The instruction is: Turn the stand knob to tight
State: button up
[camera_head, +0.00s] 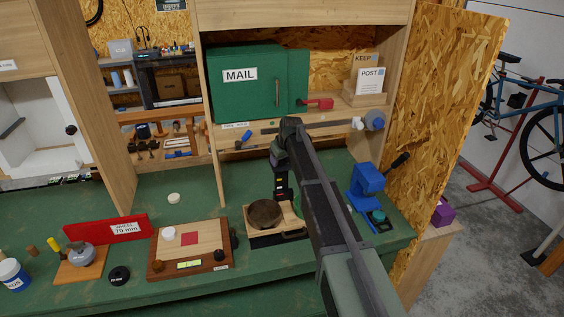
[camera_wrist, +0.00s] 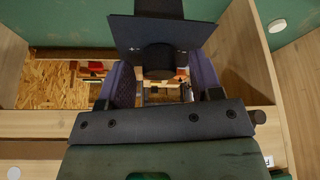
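No part is clearly labelled as the stand knob. A blue upright device (camera_head: 367,182) with a black lever (camera_head: 398,162) stands at the bench's right end, with a round teal part (camera_head: 378,216) at its foot. A round blue-grey knob (camera_head: 375,119) is on the shelf edge above it. My gripper (camera_head: 281,192) points down behind the wooden block with a brown disc (camera_head: 265,213), left of the blue device and apart from it. Its fingertips are small and dark here.
A green mail box (camera_head: 250,95) and a red-handled piece (camera_head: 318,104) are on the shelf. A wooden board with a white puck (camera_head: 190,250), a red sign block (camera_head: 105,231) and a grey round tool (camera_head: 82,254) sit at the left. The bench behind the board is mostly clear.

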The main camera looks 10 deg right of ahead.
jog(key=c, duration=0.9)
jog(key=shift+m+h, duration=0.3)
jog(key=shift+m, duration=0.5)
jog(key=o, duration=0.9)
jog(key=shift+o, duration=0.2)
jog(key=shift+r, duration=0.15)
